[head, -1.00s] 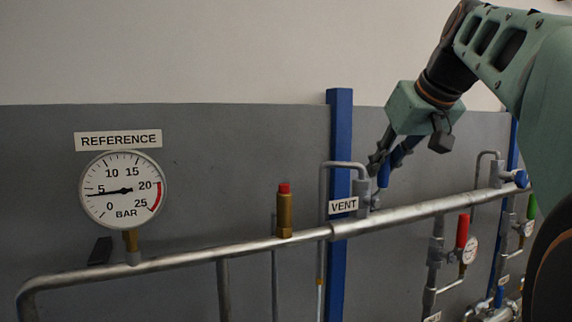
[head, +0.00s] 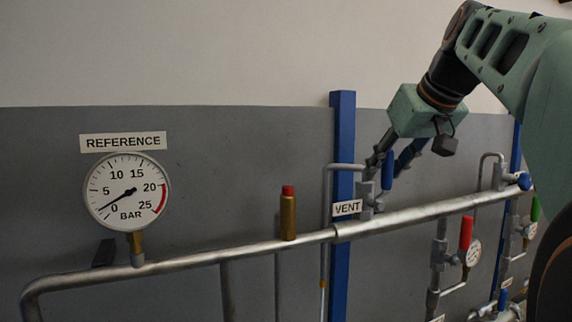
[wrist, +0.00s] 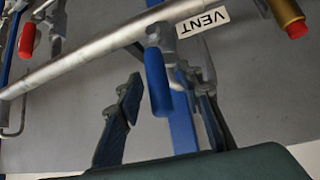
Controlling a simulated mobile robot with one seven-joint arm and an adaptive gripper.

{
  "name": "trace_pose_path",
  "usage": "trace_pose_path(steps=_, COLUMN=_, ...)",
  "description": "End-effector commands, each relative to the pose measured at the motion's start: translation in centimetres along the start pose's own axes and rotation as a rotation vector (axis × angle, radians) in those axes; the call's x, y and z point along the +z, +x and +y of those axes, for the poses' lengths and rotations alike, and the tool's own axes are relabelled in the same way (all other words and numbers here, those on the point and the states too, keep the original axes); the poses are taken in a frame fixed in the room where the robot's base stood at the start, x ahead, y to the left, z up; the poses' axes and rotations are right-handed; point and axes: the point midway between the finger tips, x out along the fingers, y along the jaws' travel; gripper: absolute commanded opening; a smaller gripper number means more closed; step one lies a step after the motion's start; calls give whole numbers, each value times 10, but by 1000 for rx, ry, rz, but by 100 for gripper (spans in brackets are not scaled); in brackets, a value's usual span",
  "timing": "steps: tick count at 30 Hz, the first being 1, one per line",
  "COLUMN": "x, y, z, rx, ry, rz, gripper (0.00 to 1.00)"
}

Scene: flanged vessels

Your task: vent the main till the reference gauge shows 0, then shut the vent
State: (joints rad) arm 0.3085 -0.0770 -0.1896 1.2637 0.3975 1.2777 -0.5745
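The reference gauge (head: 127,194) is at left in the head view. Its needle points low on the scale, between 0 and 5 and nearer 0. The vent valve (head: 366,192) sits on the main pipe beside the VENT label (head: 347,208). Its blue lever (head: 387,176) stands roughly upright in the head view; it also shows in the wrist view (wrist: 158,83). My gripper (head: 391,160) is at the lever. In the wrist view its fingers are spread, one on each side of the lever, with visible gaps. The lever's contact with my gripper is not seen.
The main pipe (head: 240,252) runs across the front. A brass fitting with a red cap (head: 288,213) stands on it, left of the vent. A blue post (head: 343,130) rises behind the vent. A red-handled valve (head: 465,233) and small gauges are at right.

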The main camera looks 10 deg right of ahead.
Motion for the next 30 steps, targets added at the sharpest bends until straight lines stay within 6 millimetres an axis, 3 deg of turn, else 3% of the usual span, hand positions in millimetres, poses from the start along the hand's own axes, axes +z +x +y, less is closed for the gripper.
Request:
trace_pose_path(steps=8, x=-8, y=-7, z=1, rx=1, ry=1, rz=1, gripper=34)
trace_pose_path(steps=30, x=-62, y=-60, z=3, rx=2, ry=2, rz=2, gripper=34)
